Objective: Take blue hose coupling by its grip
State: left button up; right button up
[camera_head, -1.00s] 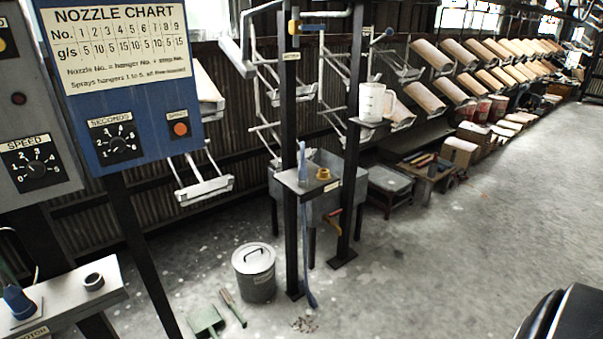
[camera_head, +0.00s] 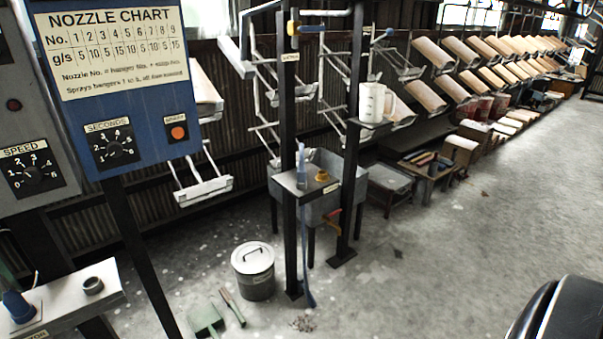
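A slim blue hose end (camera_head: 301,170), which looks like the blue hose coupling, stands upright on a small grey shelf (camera_head: 290,180) fixed to a dark post in mid-view. Its grip is too small to make out. A blue hose (camera_head: 306,270) hangs below the shelf down to the floor. Neither of my grippers is in view.
A lidded grey bin (camera_head: 254,272), a green dustpan (camera_head: 206,320) and a brush (camera_head: 231,305) are on the floor before the post. A control panel (camera_head: 150,120) and bench (camera_head: 70,300) stand at left. A white jug (camera_head: 372,103) stands behind.

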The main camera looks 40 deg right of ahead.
aim_at(300, 171)
jog(key=i+l, duration=0.1)
jog(key=l, duration=0.3)
jog(key=i+l+u, duration=0.1)
jog(key=l, duration=0.25)
jog(key=i+l+u, duration=0.1)
jog(key=l, duration=0.3)
jog(key=i+l, duration=0.15)
jog(key=l, duration=0.25)
jog(key=i+l+u, duration=0.1)
jog(key=l, duration=0.3)
